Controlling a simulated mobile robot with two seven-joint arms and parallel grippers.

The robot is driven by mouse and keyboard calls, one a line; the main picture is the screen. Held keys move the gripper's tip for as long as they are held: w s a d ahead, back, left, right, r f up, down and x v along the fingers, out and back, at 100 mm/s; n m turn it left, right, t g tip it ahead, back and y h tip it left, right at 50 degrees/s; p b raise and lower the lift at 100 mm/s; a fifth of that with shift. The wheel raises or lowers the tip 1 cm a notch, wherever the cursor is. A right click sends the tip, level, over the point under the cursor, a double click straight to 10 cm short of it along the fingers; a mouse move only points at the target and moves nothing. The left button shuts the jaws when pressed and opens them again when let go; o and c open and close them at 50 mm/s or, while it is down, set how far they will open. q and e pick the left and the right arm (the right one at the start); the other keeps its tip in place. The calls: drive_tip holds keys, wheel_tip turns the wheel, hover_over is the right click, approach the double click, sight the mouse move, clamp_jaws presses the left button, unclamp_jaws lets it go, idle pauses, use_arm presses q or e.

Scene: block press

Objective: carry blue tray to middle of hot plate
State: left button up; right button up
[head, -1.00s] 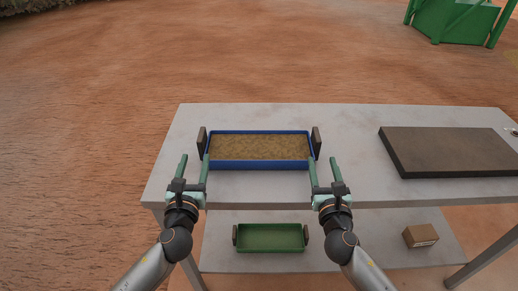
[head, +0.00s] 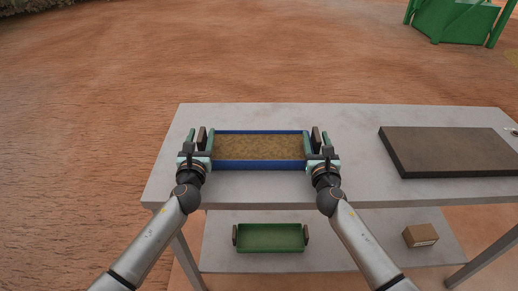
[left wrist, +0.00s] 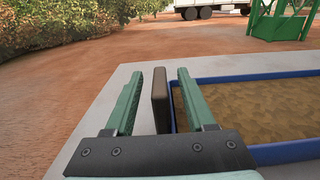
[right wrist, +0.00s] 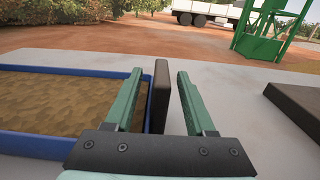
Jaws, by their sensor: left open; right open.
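The blue tray (head: 260,165), filled with brown grainy material, sits on the grey table's left half. It has a dark upright handle at each end. My left gripper (head: 200,138) is open around the left handle (left wrist: 161,100), one finger on each side, the inner one over the tray's end. My right gripper (head: 318,140) is open around the right handle (right wrist: 160,97) in the same way. Gaps show between fingers and handles in the wrist views. The hot plate (head: 448,150), a dark flat slab, lies at the table's right; its edge also shows in the right wrist view (right wrist: 298,107).
The table top (head: 350,187) is clear between tray and hot plate. A green tray (head: 270,238) and a cardboard box (head: 420,236) sit on the lower shelf. A green metal structure (head: 450,20) stands far behind, and a white truck (right wrist: 205,10) is parked beyond.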

use_arm(q)
clamp_jaws()
use_arm(e)
clamp_jaws()
idle(1.0)
